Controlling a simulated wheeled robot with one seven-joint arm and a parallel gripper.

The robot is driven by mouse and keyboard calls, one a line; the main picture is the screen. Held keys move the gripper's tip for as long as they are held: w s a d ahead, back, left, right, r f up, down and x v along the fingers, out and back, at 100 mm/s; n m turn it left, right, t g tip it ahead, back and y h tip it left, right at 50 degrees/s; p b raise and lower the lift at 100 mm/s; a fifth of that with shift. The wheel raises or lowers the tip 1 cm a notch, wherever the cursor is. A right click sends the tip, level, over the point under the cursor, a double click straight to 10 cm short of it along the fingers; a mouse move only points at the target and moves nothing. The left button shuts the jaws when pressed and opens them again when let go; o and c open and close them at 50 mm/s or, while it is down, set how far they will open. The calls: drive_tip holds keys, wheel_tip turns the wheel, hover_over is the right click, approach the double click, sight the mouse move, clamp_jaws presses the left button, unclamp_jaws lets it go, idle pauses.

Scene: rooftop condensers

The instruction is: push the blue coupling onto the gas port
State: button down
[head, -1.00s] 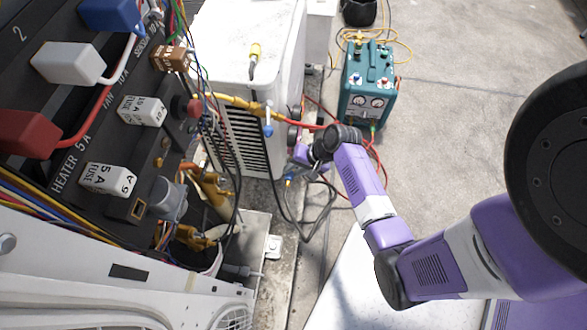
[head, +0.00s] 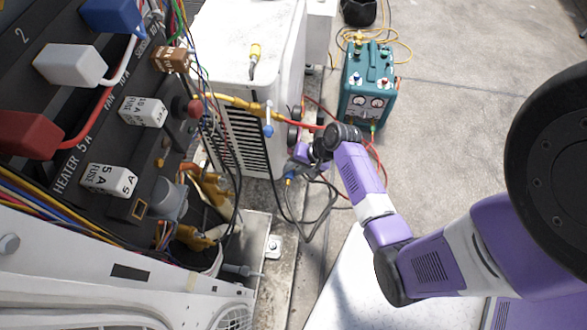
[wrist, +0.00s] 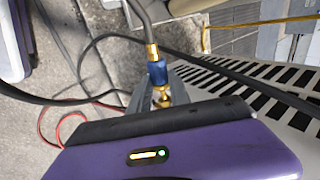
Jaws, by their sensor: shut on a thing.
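The blue coupling (wrist: 157,73) shows in the wrist view, with a brass collar and a grey hose above it and brass below it. My gripper (head: 292,171) is shut on the coupling, low beside the white condenser (head: 277,60). My purple gripper body hides what lies below the brass in the wrist view. I cannot make out the gas port or tell whether the coupling touches it.
Dark hoses and a red hose (head: 309,126) run close to my gripper. A teal recovery machine (head: 369,84) stands on the concrete behind. An open electrical panel (head: 80,110) with fuses and wires is at left.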

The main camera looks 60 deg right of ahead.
sight(289, 185)
drive_tip(key=shift+w+d, duration=0.2)
drive_tip(key=shift+d, duration=0.35)
drive_tip(key=shift+w+d, duration=0.2)
drive_tip(key=shift+d, duration=0.35)
idle(1.6)
drive_tip(key=c, duration=1.1)
unclamp_jaws()
drive_tip(key=shift+s+a+r+p, duration=0.1)
drive_tip(key=shift+s+a+p, duration=0.25)
drive_tip(key=shift+a+p, duration=0.45)
drive_tip(key=shift+s+a+f+p, duration=0.1)
drive_tip(key=shift+s+a+p, duration=0.3)
drive_tip(key=shift+a, duration=0.75)
drive_tip(key=shift+s+a+r+p, duration=0.1)
drive_tip(key=shift+s+a+p, duration=0.2)
drive_tip(key=shift+a+p, duration=0.5)
drive_tip(key=shift+s+a, duration=0.2)
drive_tip(key=shift+a, duration=0.6)
